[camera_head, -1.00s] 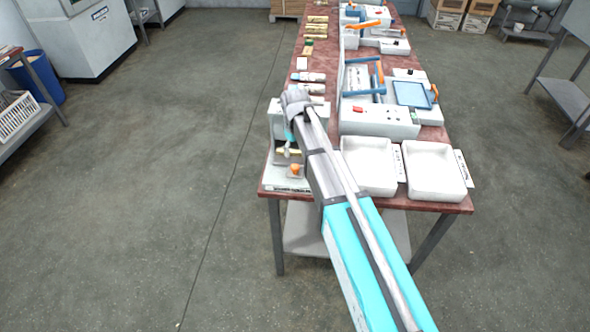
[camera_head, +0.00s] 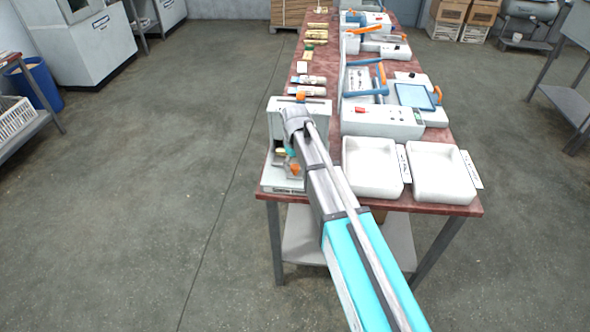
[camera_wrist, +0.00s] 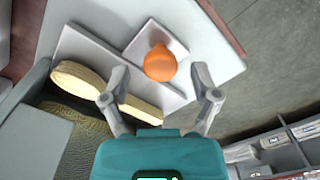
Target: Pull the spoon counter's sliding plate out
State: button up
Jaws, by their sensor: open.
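The spoon counter (camera_head: 282,118) stands at the near left corner of the table, partly hidden behind my arm. Its orange knob (camera_head: 296,170) shows low at the front; in the wrist view the round knob (camera_wrist: 160,63) sits on a small pale square plate (camera_wrist: 176,42), apparently the sliding plate. A wooden spoon (camera_wrist: 105,88) lies on the grey surface to the left of the knob. My gripper (camera_wrist: 163,82) is open, with one finger on each side of the knob and a gap to both. In the head view my gripper is small and partly hidden by the arm.
Two white trays (camera_head: 347,166) (camera_head: 412,172) stand right of my arm. White machines with orange handles (camera_head: 381,70) line the table's right side. Small bottles (camera_head: 308,80) lie behind the counter. The floor (camera_head: 150,200) left of the table is clear.

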jog(key=shift+f, duration=0.4)
jog(key=shift+s, duration=0.15)
grip_shut()
